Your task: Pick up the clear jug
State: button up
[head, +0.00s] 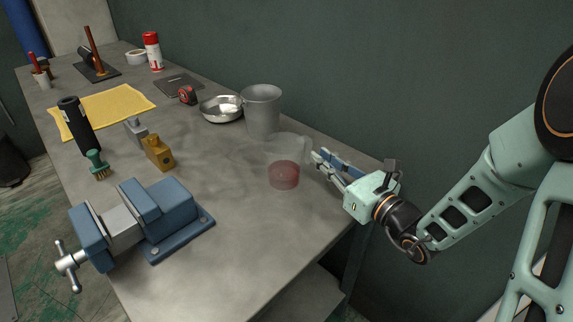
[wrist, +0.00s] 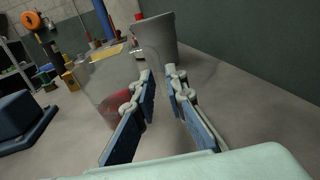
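The clear jug (head: 287,148) stands upright on the grey workbench, with red liquid (head: 284,175) in its bottom. In the wrist view the clear jug (wrist: 108,72) is ahead and to the left, partly behind the left finger. My gripper (head: 318,156) is just right of the jug at about its mid-height. In the wrist view my gripper (wrist: 160,73) has its fingers apart, with a narrow gap between the tips. A faint clear edge, perhaps the jug's handle, shows near the tips. I cannot tell whether the fingers touch the jug.
A grey metal container (head: 262,108) stands close behind the jug, and a metal bowl (head: 221,109) is beyond it. A blue vise (head: 160,212) is at the front left. The bench before the jug is clear; a dark wall runs behind.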

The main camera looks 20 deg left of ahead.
aim_at(308, 161)
jog(key=x, duration=0.5)
jog(key=shift+a+f+b, duration=0.25)
jog(key=shift+a+b, duration=0.05)
jog(key=shift+c, duration=0.3)
grip_shut()
jog(key=shift+w+d+r, duration=0.1)
jog(key=shift+r, duration=0.1)
